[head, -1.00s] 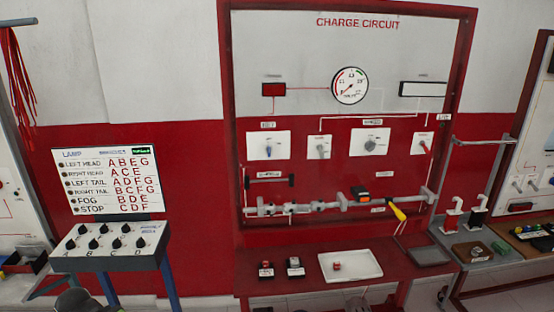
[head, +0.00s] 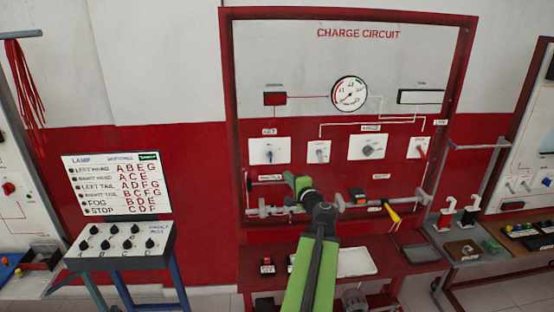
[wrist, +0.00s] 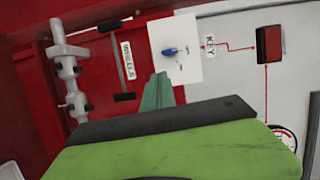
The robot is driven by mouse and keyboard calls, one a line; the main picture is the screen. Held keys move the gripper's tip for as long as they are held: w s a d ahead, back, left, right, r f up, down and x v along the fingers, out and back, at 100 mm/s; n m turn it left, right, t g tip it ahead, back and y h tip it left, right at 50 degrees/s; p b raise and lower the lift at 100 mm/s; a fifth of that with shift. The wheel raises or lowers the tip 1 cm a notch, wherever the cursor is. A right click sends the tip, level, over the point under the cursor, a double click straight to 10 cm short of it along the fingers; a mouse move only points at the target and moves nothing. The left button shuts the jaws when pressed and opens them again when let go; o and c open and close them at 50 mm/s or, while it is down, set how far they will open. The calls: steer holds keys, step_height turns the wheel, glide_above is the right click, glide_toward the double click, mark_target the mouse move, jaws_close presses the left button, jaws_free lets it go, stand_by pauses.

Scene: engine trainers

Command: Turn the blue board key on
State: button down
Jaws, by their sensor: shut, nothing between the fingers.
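The blue board key (head: 269,155) sits on a white square plate in the upper left of the red charge circuit board, its handle looking upright. In the wrist view the blue key (wrist: 175,51) lies sideways on its white plate, which has a KEY label beside it. My gripper (head: 289,177) is in front of the board, below and slightly right of the key plate in the head view. In the wrist view my gripper (wrist: 159,77) is shut and empty, its tips just below the key in the picture. I see no clear contact with the key.
Right of the key are a second switch plate (head: 319,151), a grey knob (head: 371,151) and a red lever (head: 421,152). A grey bar (head: 352,208) and a yellow-handled tool (head: 391,213) are lower down. A white tray (head: 357,261) lies on the red shelf.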

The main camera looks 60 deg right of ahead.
steer(key=shift+m+h, duration=0.6)
steer(key=shift+a+r+x, duration=0.1)
steer(key=shift+r+x, duration=0.05)
steer(key=shift+x, duration=2.25)
steer(key=shift+a+r+x, duration=0.1)
steer(key=shift+r+x, duration=0.05)
steer(key=shift+x, duration=2.3)
steer(key=shift+w, duration=0.15)
